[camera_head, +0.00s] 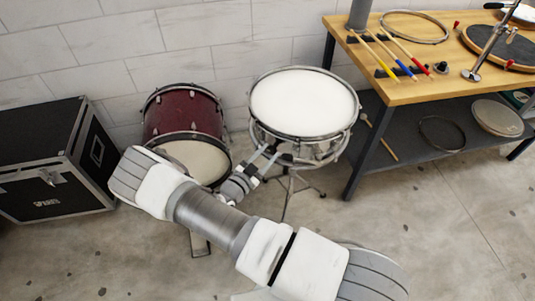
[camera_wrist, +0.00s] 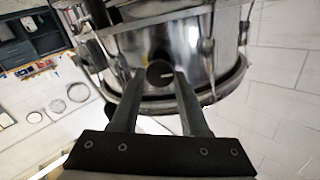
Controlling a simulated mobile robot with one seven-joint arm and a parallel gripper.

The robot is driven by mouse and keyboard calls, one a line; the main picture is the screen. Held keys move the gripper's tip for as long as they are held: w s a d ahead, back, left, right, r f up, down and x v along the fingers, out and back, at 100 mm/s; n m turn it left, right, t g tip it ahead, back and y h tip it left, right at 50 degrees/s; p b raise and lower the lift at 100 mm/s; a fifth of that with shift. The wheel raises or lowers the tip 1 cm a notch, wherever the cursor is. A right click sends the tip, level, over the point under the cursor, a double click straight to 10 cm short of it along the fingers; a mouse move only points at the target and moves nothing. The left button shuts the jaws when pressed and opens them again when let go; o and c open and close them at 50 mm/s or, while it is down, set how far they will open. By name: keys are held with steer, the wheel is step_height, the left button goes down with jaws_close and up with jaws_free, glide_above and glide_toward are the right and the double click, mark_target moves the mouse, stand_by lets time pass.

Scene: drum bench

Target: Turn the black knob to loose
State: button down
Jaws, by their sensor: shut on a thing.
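The snare drum (camera_head: 304,102) has a white head and a chrome shell and stands on a stand. In the wrist view its chrome shell (camera_wrist: 180,45) fills the upper middle. A round dark knob (camera_wrist: 160,73) with a short pale mark on its face sits at the shell, between my fingertips. My gripper (camera_wrist: 160,82) is shut on this knob, one finger on each side. In the head view my gripper (camera_head: 267,156) reaches the near side of the snare drum, and the knob cannot be made out there.
A dark red drum (camera_head: 182,112) stands left of the snare drum, beside a black case (camera_head: 50,160). A wooden bench (camera_head: 420,92) at the right holds drumsticks, a hoop and a practice pad. Its lower shelf (camera_head: 405,135) holds more drum parts. Concrete floor is clear at the lower right.

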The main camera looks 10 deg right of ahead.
steer(key=shift+f, duration=0.1)
steer(key=shift+c, duration=2.2)
jaws_free()
steer(key=v, duration=1.7)
steer(key=shift+a+p, duration=0.2)
steer(key=shift+p, duration=0.15)
steer(key=shift+s, duration=0.15)
